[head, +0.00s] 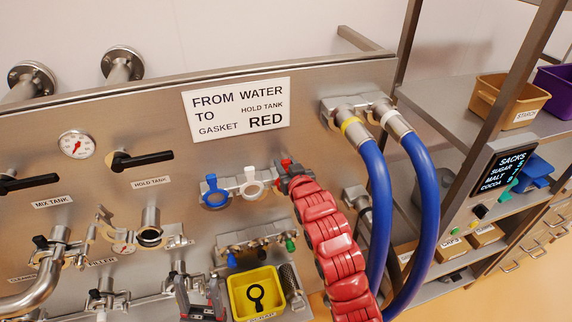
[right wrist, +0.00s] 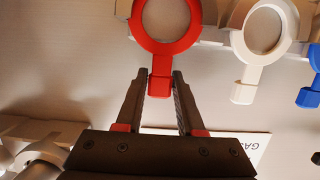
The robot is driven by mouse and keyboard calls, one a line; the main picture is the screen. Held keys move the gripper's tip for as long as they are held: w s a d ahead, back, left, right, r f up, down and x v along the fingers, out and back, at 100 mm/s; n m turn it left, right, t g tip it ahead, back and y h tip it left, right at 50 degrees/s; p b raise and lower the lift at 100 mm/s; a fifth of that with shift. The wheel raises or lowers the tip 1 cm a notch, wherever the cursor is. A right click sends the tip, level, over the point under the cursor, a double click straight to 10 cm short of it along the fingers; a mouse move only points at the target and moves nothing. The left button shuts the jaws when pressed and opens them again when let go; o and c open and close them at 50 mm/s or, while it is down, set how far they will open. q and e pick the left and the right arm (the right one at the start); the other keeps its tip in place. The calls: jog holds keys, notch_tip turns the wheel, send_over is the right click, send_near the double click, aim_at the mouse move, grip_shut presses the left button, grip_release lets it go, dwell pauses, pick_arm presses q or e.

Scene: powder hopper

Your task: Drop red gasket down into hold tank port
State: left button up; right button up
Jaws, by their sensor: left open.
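The red gasket (right wrist: 165,42) is a ring with a tab and hangs in a row beside the white gasket (right wrist: 262,40). My right gripper (right wrist: 161,78) has its two fingertips on either side of the red tab; I cannot tell whether they press on it. In the head view my right gripper (head: 285,168) is at the right end of the gasket row and mostly covers the red gasket. The hold tank port (head: 149,237) is an open upright fitting below the hold tank valve. My left gripper (head: 200,302) is open and empty low on the panel, right of the port.
A blue gasket (head: 216,192) hangs left of the white one. A yellow bin (head: 256,293) sits below the gasket row. Blue hoses (head: 418,190) hang at the right. Pipes and a clamp (head: 112,240) surround the port. A sign (head: 238,108) says hold tank gasket red.

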grip_shut()
jog(key=shift+r, duration=0.1)
jog(key=shift+r, duration=2.4)
jog(key=s+d, duration=0.2)
jog(key=s, duration=0.6)
jog(key=shift+s+d+b, duration=0.3)
jog(key=shift+d, duration=0.1)
